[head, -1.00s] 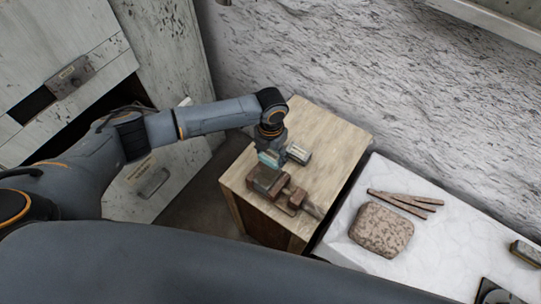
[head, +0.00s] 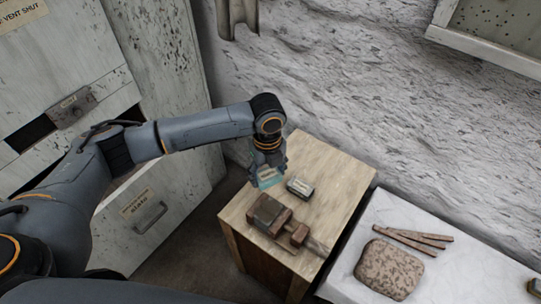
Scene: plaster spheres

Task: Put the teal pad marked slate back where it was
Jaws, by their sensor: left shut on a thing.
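My left gripper (head: 267,176) is shut on the teal pad (head: 269,181), which carries a pale label too small to read. It holds the pad over the back left part of the wooden bench top (head: 335,165). The gripper's fingers hide part of the pad. I cannot tell whether the pad touches the wood. My right gripper is out of view.
A small dark box with a pale label (head: 300,187) stands just right of the pad. A brown vise-like block (head: 270,213) lies in front. A white slab (head: 440,268) at right bears a speckled stone (head: 389,268) and brown sticks (head: 420,238).

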